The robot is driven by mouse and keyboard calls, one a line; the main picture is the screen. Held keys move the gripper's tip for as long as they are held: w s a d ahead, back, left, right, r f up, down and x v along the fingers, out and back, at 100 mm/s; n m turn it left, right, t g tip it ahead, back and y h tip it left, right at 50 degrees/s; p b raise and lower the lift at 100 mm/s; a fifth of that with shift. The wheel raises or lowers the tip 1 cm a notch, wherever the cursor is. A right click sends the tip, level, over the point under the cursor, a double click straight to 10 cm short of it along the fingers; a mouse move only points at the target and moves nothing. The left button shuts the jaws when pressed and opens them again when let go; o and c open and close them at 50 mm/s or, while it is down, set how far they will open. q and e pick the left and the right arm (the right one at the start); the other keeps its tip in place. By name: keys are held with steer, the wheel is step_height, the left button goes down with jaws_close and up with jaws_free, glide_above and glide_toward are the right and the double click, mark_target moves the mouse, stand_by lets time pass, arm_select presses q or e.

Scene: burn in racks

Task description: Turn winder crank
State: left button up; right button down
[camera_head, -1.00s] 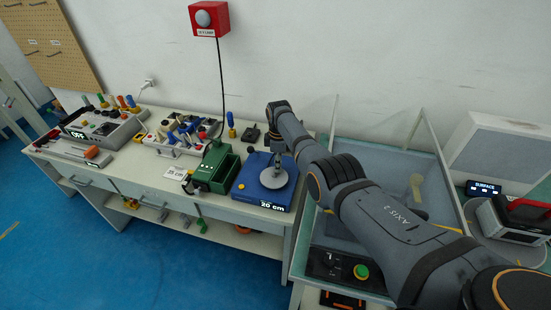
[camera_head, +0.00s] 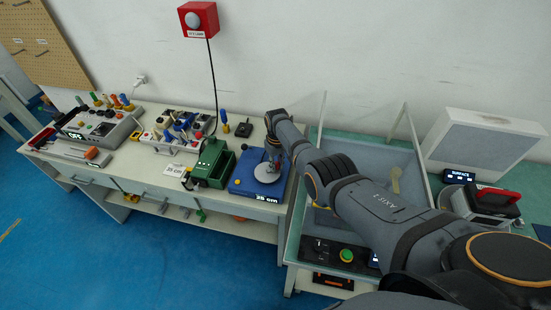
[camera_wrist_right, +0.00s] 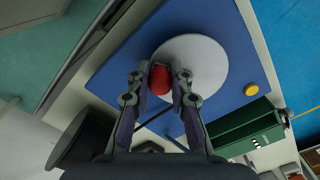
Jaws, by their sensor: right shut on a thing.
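The winder is a blue box (camera_head: 245,184) on the bench, with a display on its front edge that reads 35 cm. Its round pale-grey crank disc (camera_wrist_right: 208,62) lies on top, with a red knob (camera_wrist_right: 160,80) near the rim. My right gripper (camera_wrist_right: 161,73) is shut on the red knob, with one finger on each side. In the head view my right gripper (camera_head: 273,163) reaches down over the disc and partly hides it. A yellow button (camera_wrist_right: 251,89) sits on the blue box beside the disc. My left gripper is not in view.
A green open box (camera_head: 212,165) stands just left of the winder, with a white card (camera_head: 175,170) reading 35 cm beside it.

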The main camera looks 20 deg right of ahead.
mark_target(274, 177)
steer(key=m+p, duration=0.1)
steer(key=s+m, duration=0.1)
steer(key=shift+a+r+m+p, duration=0.1)
steer(key=shift+r+m+p, duration=0.05)
steer(key=shift+m+p, duration=0.25)
steer(key=m, duration=0.1)
steer(key=m+p, duration=0.1)
steer(key=s+m, duration=0.1)
steer(key=shift+a+m+p, duration=0.3)
steer(key=shift+p, duration=0.1)
steer(key=shift+s+a+m+p, duration=0.15)
steer(key=shift+m+p, duration=0.1)
steer(key=shift+m, duration=0.35)
steer(key=shift+s+a+m+p, duration=0.1)
steer(key=shift+a+m+p, duration=0.1)
steer(key=shift+m, duration=0.4)
steer(key=shift+s+a+m+p, duration=0.15)
steer(key=shift+m+p, duration=0.05)
steer(key=shift+m, duration=0.5)
steer(key=shift+s+a+m+p, duration=0.1)
steer(key=shift+a+m+p, duration=0.05)
steer(key=shift+m, duration=0.55)
steer(key=shift+f, duration=0.2)
steer(key=c, duration=1.2)
jaws_free()
steer(key=shift+r, duration=0.15)
